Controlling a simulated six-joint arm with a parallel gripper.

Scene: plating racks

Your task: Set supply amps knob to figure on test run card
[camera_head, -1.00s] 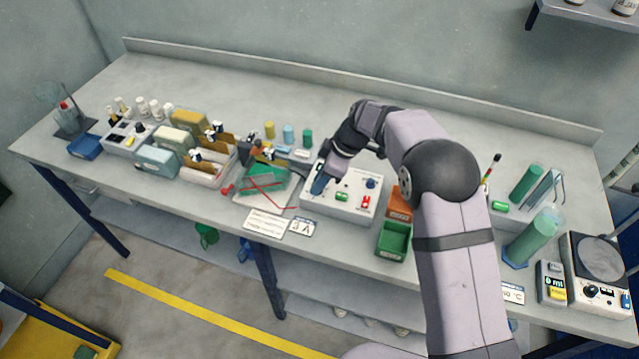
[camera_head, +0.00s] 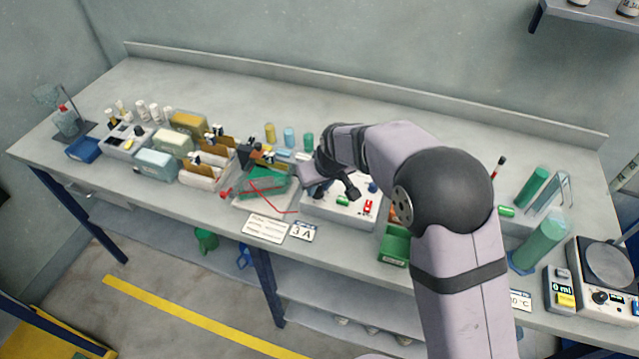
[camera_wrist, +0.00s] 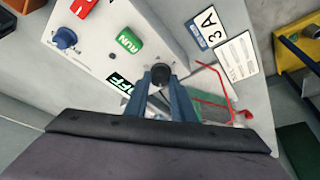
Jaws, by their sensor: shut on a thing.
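The white supply box (camera_head: 335,209) stands at the bench's front middle. In the wrist view its panel (camera_wrist: 103,52) shows a black knob (camera_wrist: 160,73), a blue knob (camera_wrist: 66,38), a green RUN label (camera_wrist: 128,42), a green and white OFF label (camera_wrist: 117,88) and a red part (camera_wrist: 84,7). My gripper (camera_wrist: 161,80) is shut on the black knob, with its blue fingers on both sides. Its pointer mark is hidden. A card reading 3 A (camera_head: 303,232) lies in front of the box, beside a printed white card (camera_head: 264,227). It also shows in the wrist view (camera_wrist: 208,27).
A tray with a green panel and red wires (camera_head: 262,186) sits left of the box. A green bin (camera_head: 395,245) stands to the right, partly behind my arm. Racks and small containers fill the bench's left. Cylinders and a scale stand right. The bench's back strip is clear.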

